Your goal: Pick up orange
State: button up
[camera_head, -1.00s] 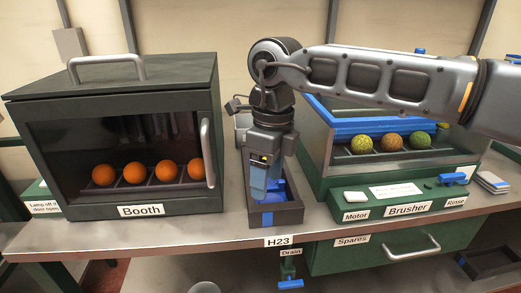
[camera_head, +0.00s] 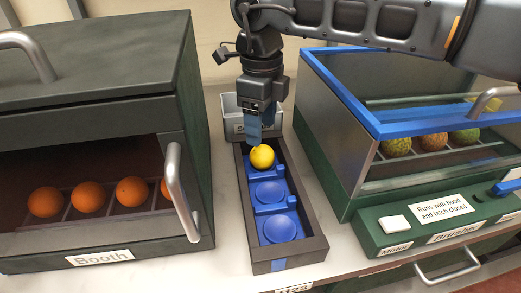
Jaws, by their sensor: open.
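A yellow round fruit (camera_head: 262,157) sits in the far cup of a narrow dark tray (camera_head: 308,246) with blue cups. The two nearer cups, including the blue cup (camera_head: 280,229) at the front, are empty. My gripper (camera_head: 256,143) points down with blue fingers right at the far side of the yellow fruit. It is open; I cannot tell whether the fingers touch the fruit. Several orange fruits stand in a row inside the dark green Booth, among them an orange (camera_head: 132,191). The Booth's handle partly covers the rightmost one.
The Booth (camera_head: 99,115) stands left of the tray, its metal handle (camera_head: 182,190) jutting toward it. The Brusher (camera_head: 367,206) stands right, with a blue-framed clear hood and several mottled fruits inside. A grey bin (camera_head: 231,104) sits behind the tray. Bare counter (camera_head: 225,190) shows beside the tray.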

aim_at(262, 148)
jog(key=shift+d+f, duration=0.1)
jog(key=shift+f, duration=3.05)
jog(key=c, duration=0.7)
